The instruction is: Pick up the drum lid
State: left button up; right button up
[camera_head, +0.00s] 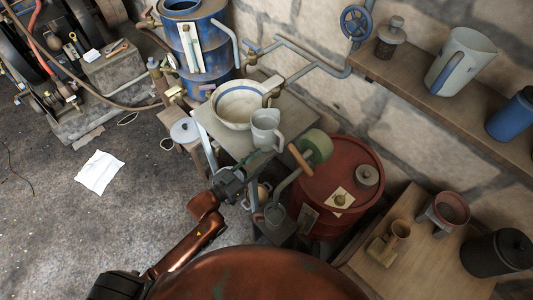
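A flat round grey lid with a small knob (184,130) lies by the left side of the small table, below the blue drum. A smaller round grey cap (367,175) sits on top of the red drum (340,180). I cannot tell for sure which one is the drum lid. My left gripper (258,179) is in the middle of the picture, left of the red drum and below the small table. Its dark fingers look spread apart, and I see nothing held between them. It is apart from both round pieces. My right gripper is not in view.
A table (220,130) carries a white basin (241,103) and a grey jug (266,129). A hand crank with a wooden grip (299,158) stands close to my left gripper. A blue drum (192,45) stands behind. Floor at left is mostly clear, with a paper sheet (99,172).

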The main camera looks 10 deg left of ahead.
aim_at(184, 131)
jog(key=u, duration=1.25)
